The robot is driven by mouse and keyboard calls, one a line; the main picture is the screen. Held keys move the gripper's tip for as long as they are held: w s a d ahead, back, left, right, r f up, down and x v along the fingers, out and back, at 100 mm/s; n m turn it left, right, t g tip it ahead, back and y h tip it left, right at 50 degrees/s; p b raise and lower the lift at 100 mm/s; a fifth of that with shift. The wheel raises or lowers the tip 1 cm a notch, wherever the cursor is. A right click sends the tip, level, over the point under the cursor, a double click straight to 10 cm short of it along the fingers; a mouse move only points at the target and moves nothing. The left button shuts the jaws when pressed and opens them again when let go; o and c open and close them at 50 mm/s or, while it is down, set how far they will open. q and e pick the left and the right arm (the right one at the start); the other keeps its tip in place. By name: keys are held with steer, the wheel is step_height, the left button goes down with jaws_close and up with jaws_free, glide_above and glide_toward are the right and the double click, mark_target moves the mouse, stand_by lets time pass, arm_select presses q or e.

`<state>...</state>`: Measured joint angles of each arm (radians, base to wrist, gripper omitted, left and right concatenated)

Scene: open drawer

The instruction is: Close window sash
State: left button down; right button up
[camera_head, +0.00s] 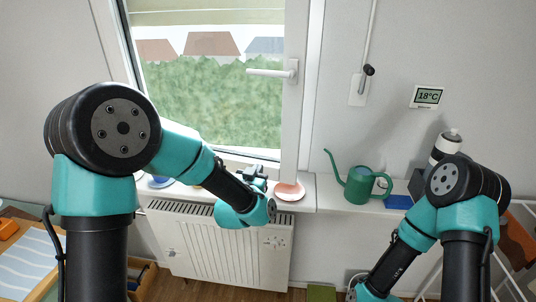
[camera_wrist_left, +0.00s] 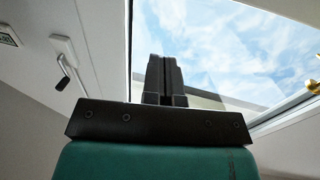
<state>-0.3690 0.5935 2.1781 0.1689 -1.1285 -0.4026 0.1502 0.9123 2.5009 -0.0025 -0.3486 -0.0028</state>
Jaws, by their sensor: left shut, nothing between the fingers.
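The window sash (camera_head: 300,108) is a white frame around a large pane with a hedge and rooftops behind it. Its white handle (camera_head: 272,72) points sideways to the left. I cannot tell how far the sash stands from its frame. My left gripper (camera_head: 256,176) is below the handle, near the sash's lower edge and above the sill, partly hidden by its own wrist. In the left wrist view its fingers (camera_wrist_left: 164,78) are shut with nothing between them, with the pane (camera_wrist_left: 230,55) and sky behind. My right arm reaches down at the lower right; its gripper is out of view.
A crank (camera_head: 367,71) and an 18°C display (camera_head: 428,96) are on the wall to the right.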

mark_target(270, 149)
arm_select(q)
steer(key=x, duration=1)
steer(key=shift+w+d, duration=0.1)
steer(key=shift+w, duration=0.15)
steer(key=shift+w, duration=0.15)
